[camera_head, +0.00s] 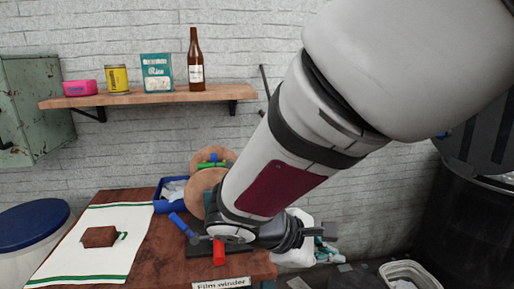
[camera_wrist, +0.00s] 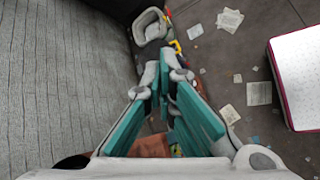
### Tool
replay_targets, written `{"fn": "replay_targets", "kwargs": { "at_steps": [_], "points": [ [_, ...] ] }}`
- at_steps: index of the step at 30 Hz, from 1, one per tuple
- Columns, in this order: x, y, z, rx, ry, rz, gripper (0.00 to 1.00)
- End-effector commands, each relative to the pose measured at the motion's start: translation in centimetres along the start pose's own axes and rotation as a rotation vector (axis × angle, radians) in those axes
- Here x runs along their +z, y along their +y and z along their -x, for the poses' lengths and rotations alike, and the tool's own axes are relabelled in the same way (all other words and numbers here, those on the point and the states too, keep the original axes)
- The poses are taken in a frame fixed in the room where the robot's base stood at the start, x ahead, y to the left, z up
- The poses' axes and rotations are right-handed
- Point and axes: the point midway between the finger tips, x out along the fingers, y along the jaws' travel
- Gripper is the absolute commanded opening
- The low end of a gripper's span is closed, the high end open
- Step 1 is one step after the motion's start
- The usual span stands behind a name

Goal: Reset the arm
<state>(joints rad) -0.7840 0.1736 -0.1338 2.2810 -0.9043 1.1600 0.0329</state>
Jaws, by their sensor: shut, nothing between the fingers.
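My arm reaches down across the right half of the head view. My gripper (camera_head: 322,232) is at its lower end, out past the right side of the wooden table (camera_head: 150,262) in the picture. In the wrist view my gripper (camera_wrist: 166,62) has its grey fingers with teal pads drawn together at the tips. Nothing shows between them. Part of the table and the film winder (camera_head: 203,190) is hidden behind my arm.
A white cloth (camera_head: 80,262) with a brown block (camera_head: 100,237) lies on the table, near a blue bin (camera_head: 162,205). A shelf (camera_head: 150,95) holds a bottle (camera_head: 196,65) and packages. A dark barrel (camera_head: 470,220) stands right. Papers litter the floor (camera_wrist: 215,65).

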Motion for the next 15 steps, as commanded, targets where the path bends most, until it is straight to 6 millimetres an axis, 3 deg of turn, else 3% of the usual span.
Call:
{"fn": "replay_targets", "kwargs": {
  "at_steps": [1, 6, 15],
  "points": [
    [2.1, -0.3, -0.3, -0.068, 0.021, -0.085, 0.00],
    [7.3, -2.6, -0.4, -0.278, 0.094, -0.352, 0.00],
    [13.1, -6.5, 1.8, -0.548, 0.268, -0.842, 0.00]
  ]
}}
